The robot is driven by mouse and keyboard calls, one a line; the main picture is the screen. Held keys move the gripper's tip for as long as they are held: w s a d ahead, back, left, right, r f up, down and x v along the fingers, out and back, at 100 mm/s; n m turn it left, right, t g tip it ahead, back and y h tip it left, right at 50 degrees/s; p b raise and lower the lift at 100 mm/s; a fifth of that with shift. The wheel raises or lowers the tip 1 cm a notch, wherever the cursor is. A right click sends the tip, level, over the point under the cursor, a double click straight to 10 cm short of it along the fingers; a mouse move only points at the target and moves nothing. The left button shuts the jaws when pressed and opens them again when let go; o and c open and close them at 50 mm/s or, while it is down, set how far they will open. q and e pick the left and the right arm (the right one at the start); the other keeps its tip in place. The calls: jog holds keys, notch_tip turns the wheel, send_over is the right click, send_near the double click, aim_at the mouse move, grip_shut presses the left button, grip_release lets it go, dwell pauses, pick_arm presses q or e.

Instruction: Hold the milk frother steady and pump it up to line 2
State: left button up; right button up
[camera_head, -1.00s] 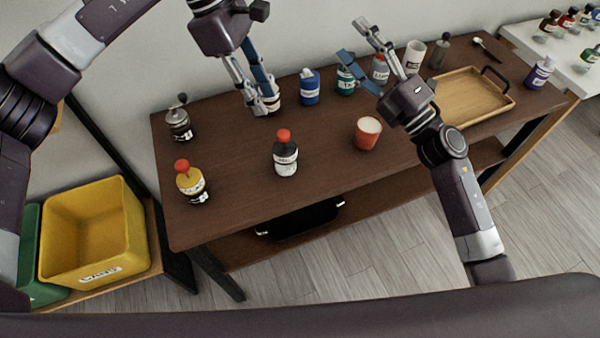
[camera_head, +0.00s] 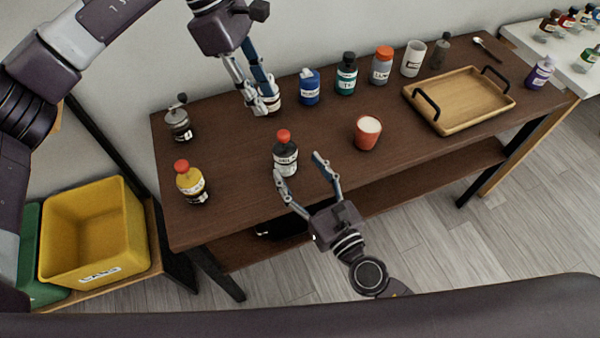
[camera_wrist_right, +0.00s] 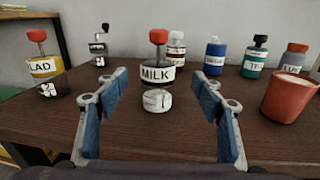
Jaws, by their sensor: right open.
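The milk frother (camera_head: 285,157) stands upright on the dark wooden table. It has a red knob, a dark body and a white label that reads MILK in the right wrist view (camera_wrist_right: 157,76). My right gripper (camera_head: 301,167) is open and empty, in front of the frother. Its two fingers (camera_wrist_right: 160,105) point toward the frother, which shows between them in the right wrist view. The fingers do not touch it. My left gripper (camera_head: 264,104) points down near the back of the table, apart from the frother. Its fingers look parted, overlapping a pale-labelled bottle (camera_head: 274,103) in the picture.
A red cup (camera_head: 367,133) stands right of the frother. Several bottles line the back, including a blue one (camera_head: 309,88). A wooden tray (camera_head: 440,125) is far right.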

aim_at(284, 150)
jog(key=shift+s+a+f, duration=0.15)
jog(key=shift+s+f, duration=0.05)
jog(key=x, duration=0.7)
jog(key=shift+w, duration=0.3)
jog(key=c, duration=1.4)
jog(key=shift+o, duration=0.2)
